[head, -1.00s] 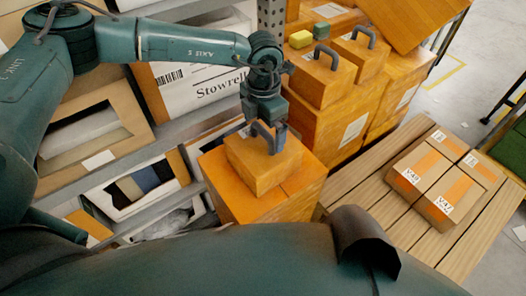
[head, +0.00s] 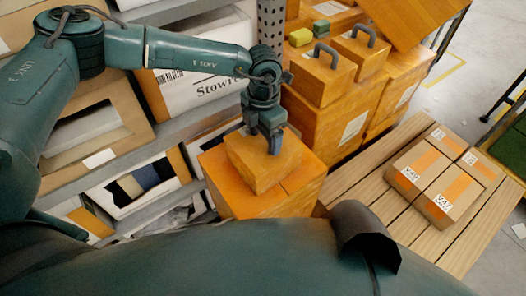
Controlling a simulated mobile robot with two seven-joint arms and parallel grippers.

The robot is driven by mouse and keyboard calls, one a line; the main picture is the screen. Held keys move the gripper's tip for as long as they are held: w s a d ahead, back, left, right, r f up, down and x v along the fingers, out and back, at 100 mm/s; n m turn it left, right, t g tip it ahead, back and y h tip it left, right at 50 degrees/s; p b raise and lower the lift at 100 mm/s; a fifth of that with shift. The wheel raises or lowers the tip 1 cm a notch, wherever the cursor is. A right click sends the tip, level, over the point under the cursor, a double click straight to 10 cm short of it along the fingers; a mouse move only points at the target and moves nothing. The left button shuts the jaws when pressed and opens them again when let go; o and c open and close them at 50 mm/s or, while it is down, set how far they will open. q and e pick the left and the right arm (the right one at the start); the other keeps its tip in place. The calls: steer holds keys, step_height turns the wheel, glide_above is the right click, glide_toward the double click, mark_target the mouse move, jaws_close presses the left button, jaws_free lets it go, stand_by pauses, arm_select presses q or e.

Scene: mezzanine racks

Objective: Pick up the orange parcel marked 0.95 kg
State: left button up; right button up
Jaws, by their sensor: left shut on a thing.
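A small orange parcel (head: 258,174) sits on or just above a larger orange box (head: 245,208) in the middle of the view; I cannot tell whether there is a gap. My left gripper (head: 273,150) comes down from above and is shut on the small parcel's top handle, which the jaws now hide. No weight mark is readable on this parcel. Other orange parcels with dark handles, one at the left (head: 318,78) and one at the right (head: 353,52), stand on a stack behind. My right gripper is not in view.
Shelves with a white Stowrell box (head: 198,92) and open cartons (head: 136,184) lie to the left. A slatted wooden pallet (head: 360,177) on the right bears several taped brown cartons (head: 446,207). A grey perforated post (head: 270,25) stands behind the gripper.

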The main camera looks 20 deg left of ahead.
arm_select(q)
steer(key=c, duration=0.9)
steer(key=shift+w+r, duration=0.1)
steer(key=shift+c, duration=0.5)
